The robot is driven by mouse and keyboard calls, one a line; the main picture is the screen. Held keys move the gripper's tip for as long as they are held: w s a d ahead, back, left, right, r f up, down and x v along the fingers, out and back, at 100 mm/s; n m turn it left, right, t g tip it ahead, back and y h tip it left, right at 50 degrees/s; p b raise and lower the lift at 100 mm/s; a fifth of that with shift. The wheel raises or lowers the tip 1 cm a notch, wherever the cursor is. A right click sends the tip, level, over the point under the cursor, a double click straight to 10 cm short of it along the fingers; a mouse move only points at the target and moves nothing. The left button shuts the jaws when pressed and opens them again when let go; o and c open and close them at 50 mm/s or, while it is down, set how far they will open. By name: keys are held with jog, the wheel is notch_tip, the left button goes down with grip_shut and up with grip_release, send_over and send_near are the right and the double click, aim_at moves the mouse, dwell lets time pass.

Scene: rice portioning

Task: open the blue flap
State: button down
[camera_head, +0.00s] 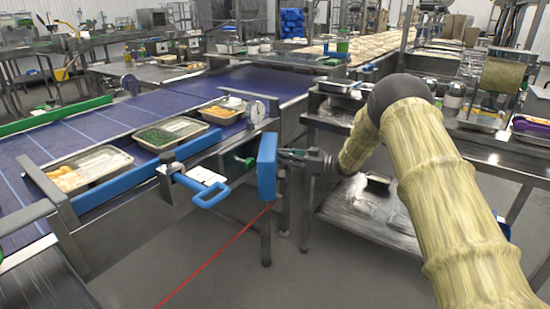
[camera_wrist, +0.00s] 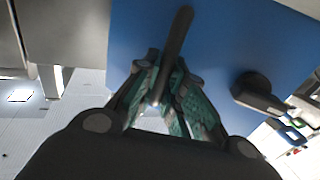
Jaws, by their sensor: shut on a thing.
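The blue flap (camera_head: 267,166) stands upright at the right front end of the conveyor in the head view. It fills much of the upper wrist view (camera_wrist: 230,45) as a flat blue panel. A dark, slim handle (camera_wrist: 178,40) sticks out from the panel. My gripper (camera_head: 284,153) is at the right side of the flap. In the wrist view its fingertips (camera_wrist: 166,72) are shut on the handle. A second dark knob (camera_wrist: 258,90) sits on the panel to the right, apart from the fingers.
Trays of food, one with green contents (camera_head: 170,133), stand on the blue conveyor (camera_head: 115,118) to the left. A blue-handled tool (camera_head: 210,193) juts out at the conveyor's front edge. A steel table (camera_head: 375,215) stands close on the right.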

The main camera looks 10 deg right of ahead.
jog(key=shift+w+d, duration=0.25)
jog(key=shift+d, duration=0.15)
jog(key=c, duration=1.5)
grip_release()
jog(key=shift+d, duration=0.1)
jog(key=v, duration=1.2)
